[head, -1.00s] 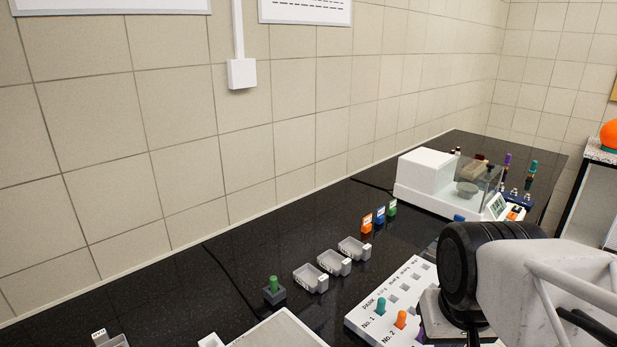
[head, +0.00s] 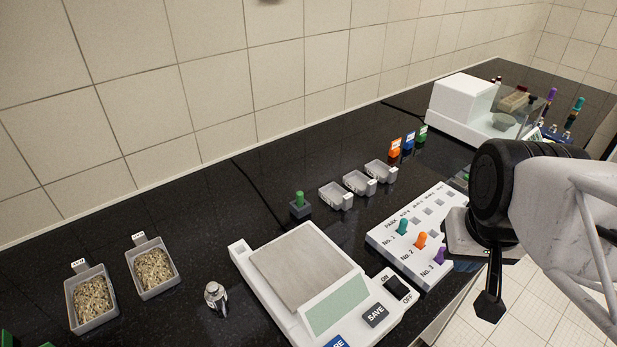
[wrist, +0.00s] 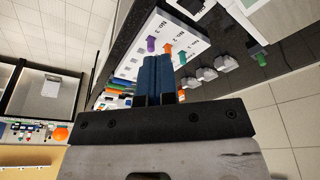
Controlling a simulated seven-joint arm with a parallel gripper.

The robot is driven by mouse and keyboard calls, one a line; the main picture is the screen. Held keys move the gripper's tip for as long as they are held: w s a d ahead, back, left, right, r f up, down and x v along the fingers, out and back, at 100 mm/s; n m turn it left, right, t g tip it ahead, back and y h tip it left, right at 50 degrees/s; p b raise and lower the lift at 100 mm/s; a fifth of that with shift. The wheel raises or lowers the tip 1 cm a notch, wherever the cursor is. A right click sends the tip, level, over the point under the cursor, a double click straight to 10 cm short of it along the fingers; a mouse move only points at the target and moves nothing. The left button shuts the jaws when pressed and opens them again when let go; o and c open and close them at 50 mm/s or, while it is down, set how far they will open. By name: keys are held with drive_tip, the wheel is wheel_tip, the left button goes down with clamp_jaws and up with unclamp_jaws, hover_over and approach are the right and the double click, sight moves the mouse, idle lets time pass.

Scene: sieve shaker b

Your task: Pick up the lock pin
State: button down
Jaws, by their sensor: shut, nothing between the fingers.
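A green pin (head: 299,198) stands upright in a small dark block (head: 300,210) behind the scale; no label on it is readable, so I cannot tell for sure that it is the lock pin. It also shows in the wrist view (wrist: 262,59). A white board marked PARK (head: 388,240) holds a teal pin (head: 402,226), an orange pin (head: 421,240) and a purple pin (head: 440,255).
A scale (head: 300,265) stands left of the board, with a metal weight (head: 215,298) beside it. Two filled trays (head: 92,302) (head: 152,268) are at the left. Several small grey boxes (head: 358,183) stand behind the board. A glass-fronted balance (head: 462,105) is at the back.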

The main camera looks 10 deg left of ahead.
idle(0.4)
drive_tip(key=c, duration=0.9)
unclamp_jaws()
drive_tip(key=shift+c, duration=0.2)
drive_tip(key=n+g, duration=0.3)
drive_tip(key=n, duration=2.1)
hover_over(300, 192)
drive_tip(key=f, duration=1)
drive_tip(key=shift+s+d+f, duration=0.1)
drive_tip(key=shift+s+d, duration=0.05)
drive_tip(key=shift+d, duration=0.05)
drive_tip(key=shift+a+f, duration=0.1)
drive_tip(key=shift+a, duration=0.1)
